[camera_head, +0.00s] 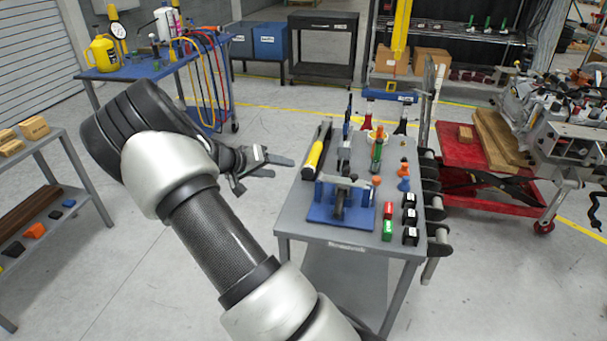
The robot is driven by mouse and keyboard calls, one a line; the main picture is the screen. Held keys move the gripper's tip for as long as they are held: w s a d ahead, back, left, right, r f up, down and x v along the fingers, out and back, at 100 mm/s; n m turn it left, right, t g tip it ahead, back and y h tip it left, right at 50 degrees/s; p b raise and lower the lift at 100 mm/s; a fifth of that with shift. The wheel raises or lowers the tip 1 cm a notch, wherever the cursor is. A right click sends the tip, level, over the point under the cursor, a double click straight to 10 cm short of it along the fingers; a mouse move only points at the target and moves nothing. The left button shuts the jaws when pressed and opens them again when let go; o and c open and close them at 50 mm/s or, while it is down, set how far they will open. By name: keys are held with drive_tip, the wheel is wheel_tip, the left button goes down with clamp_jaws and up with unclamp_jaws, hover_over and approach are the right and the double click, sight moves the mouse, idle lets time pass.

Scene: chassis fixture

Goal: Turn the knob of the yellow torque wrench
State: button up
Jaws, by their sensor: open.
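The yellow torque wrench (315,153) lies along the left side of the grey cart top (291,219). It has a yellow grip and dark ends. Its knob is too small to make out. My gripper (282,167) is open and empty, left of the wrench and apart from it, beyond the cart's left edge.
A blue fixture (341,203) stands in front of the wrench. Orange pieces (404,184), black blocks (410,217) and bottles (402,120) crowd the cart's right and back. A blue table (150,68) with tools and hoses stands back left.

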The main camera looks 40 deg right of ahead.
sight(305, 173)
drive_tip(key=x, duration=1.3)
drive_tip(key=shift+d+f, duration=0.25)
drive_tip(key=shift+d, duration=0.05)
drive_tip(key=shift+c, duration=0.3)
drive_tip(key=shift+b, duration=0.3)
drive_tip(key=c, duration=1)
